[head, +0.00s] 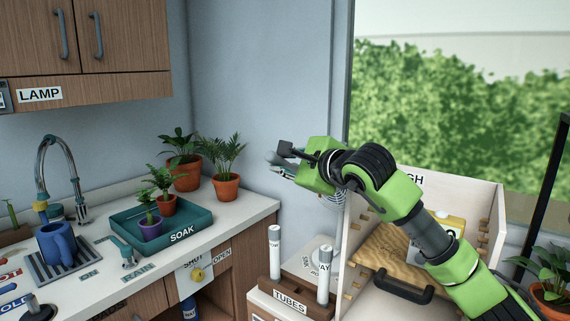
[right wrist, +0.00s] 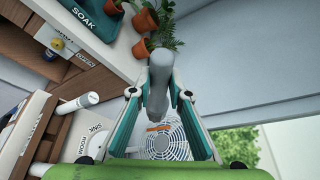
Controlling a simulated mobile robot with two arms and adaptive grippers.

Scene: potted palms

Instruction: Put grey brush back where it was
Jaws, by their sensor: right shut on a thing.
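The grey brush (right wrist: 156,84) is between the teal fingers of my right gripper (right wrist: 157,82) in the right wrist view. It is a smooth grey shape with a rounded end pointing away from the wrist. In the head view my right gripper (head: 277,166) is held in the air before the grey wall, right of the potted palms, and a small part of the grey brush (head: 271,157) shows at its fingers. The gripper is shut on the brush. Its bristles cannot be made out. My left gripper is not in view.
A teal SOAK tray (head: 118,218) with potted palms stands on the counter (head: 262,205). A TUBES rack (head: 268,291) with white tubes is below the gripper. A white fan (right wrist: 165,140) stands under it. A wooden-shelved unit (head: 452,187) is behind my right arm.

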